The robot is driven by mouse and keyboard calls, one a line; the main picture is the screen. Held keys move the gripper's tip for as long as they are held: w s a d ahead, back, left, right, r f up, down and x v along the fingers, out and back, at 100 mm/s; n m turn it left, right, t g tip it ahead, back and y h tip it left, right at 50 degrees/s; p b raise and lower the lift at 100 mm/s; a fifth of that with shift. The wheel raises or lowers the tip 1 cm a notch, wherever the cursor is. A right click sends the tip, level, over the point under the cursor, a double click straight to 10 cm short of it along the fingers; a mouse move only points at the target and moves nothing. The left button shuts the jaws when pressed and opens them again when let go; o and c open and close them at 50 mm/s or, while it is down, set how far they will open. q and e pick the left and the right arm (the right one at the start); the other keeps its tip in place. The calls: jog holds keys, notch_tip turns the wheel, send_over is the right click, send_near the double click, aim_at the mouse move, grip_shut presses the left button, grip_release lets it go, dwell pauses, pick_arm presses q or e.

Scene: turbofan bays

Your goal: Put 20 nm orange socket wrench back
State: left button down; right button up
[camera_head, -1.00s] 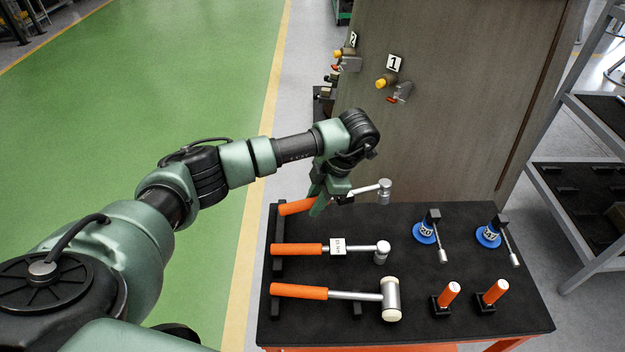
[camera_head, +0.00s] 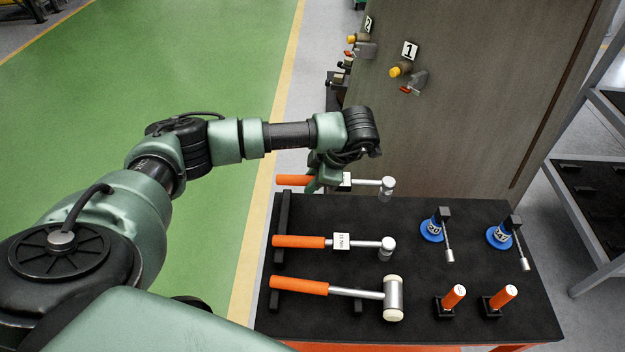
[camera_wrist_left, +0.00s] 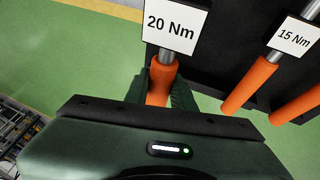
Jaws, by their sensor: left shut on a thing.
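The 20 Nm orange socket wrench (camera_head: 292,180) is in my left gripper (camera_head: 318,182), above the far left edge of the black-topped table (camera_head: 420,220). Its orange handle points left and its silver head points right. In the left wrist view the fingers of my left gripper (camera_wrist_left: 161,90) close around the orange handle (camera_wrist_left: 160,84), just below the white "20 Nm" tag (camera_wrist_left: 172,30). The gripper partly hides the handle and tag in the head view. A black holder rail (camera_head: 283,225) stands at the table's left side. My right gripper is not in view.
The 15 Nm wrench (camera_head: 299,241) and an orange-handled mallet (camera_head: 300,285) lie in front on the holders. Two blue-based tools (camera_head: 432,230) and two upright orange handles (camera_head: 453,297) stand at right. A large grey-brown panel (camera_head: 470,100) rises behind the table.

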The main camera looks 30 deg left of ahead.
pick_arm(q)
jog(key=shift+f+b, duration=2.1)
jog(key=shift+f, duration=0.55)
jog(key=shift+r, duration=0.2)
jog(key=shift+s+f+b, duration=0.1)
jog(key=shift+f+b, duration=1.1)
jog(key=shift+f, duration=0.2)
jog(key=c, duration=1.1)
grip_release()
jog(key=shift+f, duration=0.1)
jog(key=shift+d, duration=0.1)
